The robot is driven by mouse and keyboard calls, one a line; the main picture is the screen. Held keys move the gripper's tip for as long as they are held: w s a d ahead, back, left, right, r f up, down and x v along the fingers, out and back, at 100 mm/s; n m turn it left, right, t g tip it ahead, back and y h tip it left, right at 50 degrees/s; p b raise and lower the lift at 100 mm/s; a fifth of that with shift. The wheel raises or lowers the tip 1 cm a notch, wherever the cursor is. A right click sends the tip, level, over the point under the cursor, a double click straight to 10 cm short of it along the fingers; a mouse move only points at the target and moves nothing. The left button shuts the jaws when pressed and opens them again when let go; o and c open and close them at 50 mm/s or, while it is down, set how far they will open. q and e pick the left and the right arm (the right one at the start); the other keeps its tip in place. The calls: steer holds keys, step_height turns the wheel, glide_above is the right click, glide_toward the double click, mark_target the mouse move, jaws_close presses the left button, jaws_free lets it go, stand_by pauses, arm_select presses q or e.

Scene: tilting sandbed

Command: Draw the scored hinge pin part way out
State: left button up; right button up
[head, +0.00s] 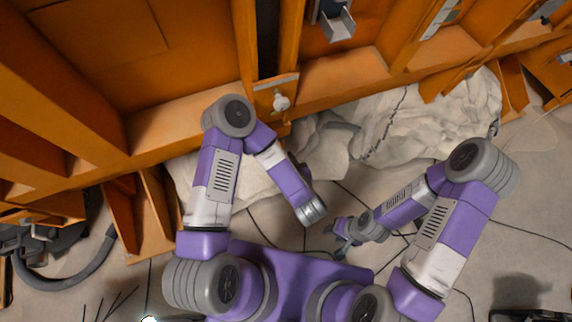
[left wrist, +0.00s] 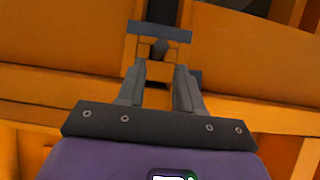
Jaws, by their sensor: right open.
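A pale grey knob-shaped fitting (head: 281,102) sits on an orange bracket plate of the orange frame in the head view; I cannot tell whether it is the hinge pin. In the left wrist view, a dark round end (left wrist: 159,48) shows in an orange bracket beyond the fingertips. No score mark can be made out. My left gripper (left wrist: 160,72) has its two fingers apart, with nothing seen between them; in the head view it is not clearly visible. My right gripper (head: 345,240) is open and empty, low over the floor, well away from the frame.
The orange beam structure (head: 190,121) fills the back and left. Pale rocky lumps (head: 425,118) lie against its base at the right. A dark hose (head: 85,270) curves on the floor at lower left. The cracked grey floor at right is mostly clear.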

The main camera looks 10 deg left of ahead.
arm_select(q)
steer(key=b+x, duration=0.2)
steer(key=x, duration=0.4)
steer(key=shift+w+a+f, duration=0.1)
steer(key=shift+w+a, duration=0.1)
steer(key=shift+w, duration=0.05)
jaws_close()
